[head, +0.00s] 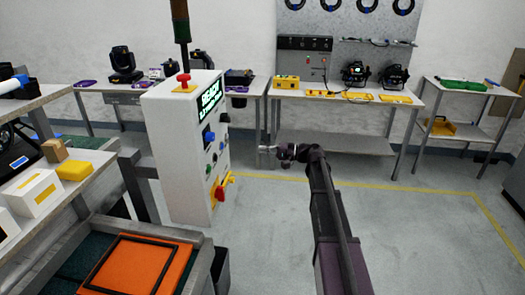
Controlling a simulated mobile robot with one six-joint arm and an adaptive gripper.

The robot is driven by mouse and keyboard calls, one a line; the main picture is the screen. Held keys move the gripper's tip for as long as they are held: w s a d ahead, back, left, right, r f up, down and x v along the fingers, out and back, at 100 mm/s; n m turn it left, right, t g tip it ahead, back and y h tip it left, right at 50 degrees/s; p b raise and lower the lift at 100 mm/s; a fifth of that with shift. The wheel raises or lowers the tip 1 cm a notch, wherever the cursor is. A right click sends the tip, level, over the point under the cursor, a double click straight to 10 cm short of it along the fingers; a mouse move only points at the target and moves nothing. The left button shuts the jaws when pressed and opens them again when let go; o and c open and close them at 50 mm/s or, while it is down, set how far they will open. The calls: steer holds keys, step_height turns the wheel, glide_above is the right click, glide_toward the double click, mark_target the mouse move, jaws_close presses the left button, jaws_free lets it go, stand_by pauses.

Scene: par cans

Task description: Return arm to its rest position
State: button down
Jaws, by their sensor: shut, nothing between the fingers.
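My arm reaches forward from the bottom right of the head view toward the middle. My gripper (266,149) is at its far end, small in the picture, pointing left toward the white control cabinet. It is shut and empty, and hangs in front of the back workbench, apart from the cabinet as far as I can tell.
The white control cabinet (180,158) with a green lit screen stands left of my gripper. A back workbench (340,97) holds stage lights and yellow items. An orange tray (143,267) sits at front left. Open floor (420,230) lies to the right.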

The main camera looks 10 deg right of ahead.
steer(key=s+a+f+n+g+h+p, duration=0.1)
steer(key=s+a+f+g+h+p, duration=0.15)
steer(key=s+f+h, duration=0.4)
steer(key=s+a+f+n+g+h+p, duration=0.1)
steer(key=s+a+f+g+h, duration=0.15)
steer(key=s, duration=0.65)
steer(key=s+d+f+h+p, duration=0.1)
steer(key=s+h, duration=0.1)
steer(key=s, duration=0.3)
steer(key=s+d+f+n+h, duration=0.1)
steer(key=s+d+h, duration=0.1)
steer(key=s, duration=0.3)
steer(key=s+d+f+n+g+h+p, duration=0.1)
steer(key=s+d+h, duration=0.1)
steer(key=s+h, duration=0.2)
steer(key=shift+s+f+p, duration=0.2)
steer(key=shift+s+p, duration=0.15)
steer(key=shift+s, duration=0.15)
steer(key=shift+d, duration=0.1)
stand_by(0.5)
